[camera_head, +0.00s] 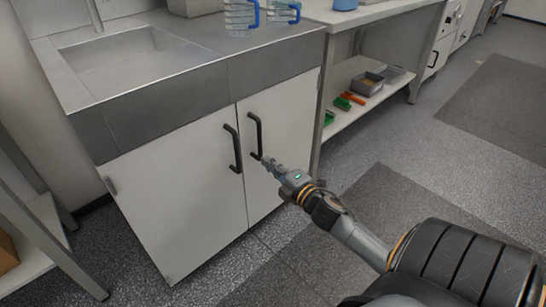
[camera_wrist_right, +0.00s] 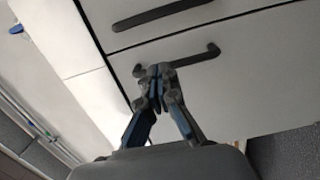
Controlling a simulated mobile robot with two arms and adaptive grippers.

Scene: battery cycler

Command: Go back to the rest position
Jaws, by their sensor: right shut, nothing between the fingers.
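My right gripper (camera_head: 264,161) is in front of the sink cabinet's doors, its tips appearing at the lower end of the right door's black handle (camera_head: 255,136). In the right wrist view its fingers (camera_wrist_right: 157,72) are shut with nothing between them, close to one handle (camera_wrist_right: 190,59). I cannot tell whether they touch it. The left door's black handle (camera_head: 233,149) is just to the left; the other handle (camera_wrist_right: 160,14) also shows in the wrist view. Both white doors look closed. My left gripper is not in view.
The steel sink (camera_head: 125,58) is above the doors. Clear containers with blue handles (camera_head: 240,16) stand on the counter. A lower shelf (camera_head: 345,118) at right holds a grey bin (camera_head: 367,84) and small green and orange items. Grey floor (camera_head: 420,140) is open at right.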

